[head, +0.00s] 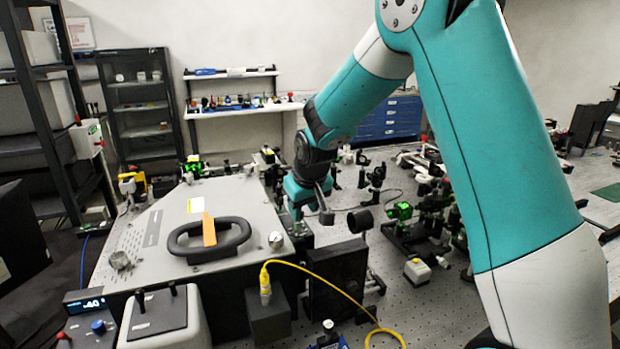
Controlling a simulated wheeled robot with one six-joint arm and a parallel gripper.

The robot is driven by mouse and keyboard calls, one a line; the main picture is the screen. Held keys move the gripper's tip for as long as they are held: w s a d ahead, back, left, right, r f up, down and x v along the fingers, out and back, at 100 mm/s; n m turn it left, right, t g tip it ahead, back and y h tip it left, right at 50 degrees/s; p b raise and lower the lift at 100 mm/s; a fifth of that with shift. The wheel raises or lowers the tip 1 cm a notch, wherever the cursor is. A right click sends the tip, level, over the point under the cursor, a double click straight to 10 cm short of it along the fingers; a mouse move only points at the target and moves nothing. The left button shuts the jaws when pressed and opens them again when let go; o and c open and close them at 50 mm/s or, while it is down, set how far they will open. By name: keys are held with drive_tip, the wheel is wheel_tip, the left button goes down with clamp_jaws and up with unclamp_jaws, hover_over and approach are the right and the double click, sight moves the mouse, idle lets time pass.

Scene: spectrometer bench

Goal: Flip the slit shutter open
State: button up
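The spectrometer is a large flat grey box (165,225) at left centre, with a black oval handle (237,247) and an orange strip (209,230) on its lid. A dark upright plate (338,275) stands at the box's right end. I cannot tell for sure which part is the slit shutter, or whether it is open or closed. My arm reaches down from the upper right. My gripper (316,208) is near the box's right edge, above the bench. It is small and partly hidden by my wrist, so its fingers and anything between them are unclear.
A yellow cable (325,277) loops from a dark block (267,312) in front of the box. A joystick console (165,318) and a display unit (88,310) stand front left. Several optics mounts, including a green one (402,211), crowd the perforated bench (435,305) at right.

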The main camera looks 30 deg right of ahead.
drive_tip(key=b+v, duration=0.2)
drive_tip(key=v, duration=1.3)
drive_tip(key=shift+r, duration=0.15)
drive_tip(key=shift+d+f, duration=0.15)
drive_tip(key=shift+f, duration=0.1)
drive_tip(key=shift+c, duration=1.4)
drive_tip(key=s+d+f+m+y+p, duration=0.25)
drive_tip(key=d+f+m+y, duration=0.35)
drive_tip(key=f+m, duration=0.45)
drive_tip(key=s+d+m+t+y, duration=0.3)
drive_tip(key=s+d+m+t, duration=0.25)
drive_tip(key=m, duration=0.95)
drive_tip(key=shift+t, duration=0.45)
drive_tip(key=p+x, duration=0.1)
drive_tip(key=x, duration=0.5)
drive_tip(key=p+x, duration=0.2)
drive_tip(key=x, duration=0.3)
drive_tip(key=r+p+x, duration=0.1)
drive_tip(key=x, duration=0.5)
drive_tip(key=shift+w+a+f+p, duration=0.1)
drive_tip(key=shift+w+p, duration=0.25)
drive_tip(key=shift+w, duration=0.25)
drive_tip(key=shift+c, duration=0.2)
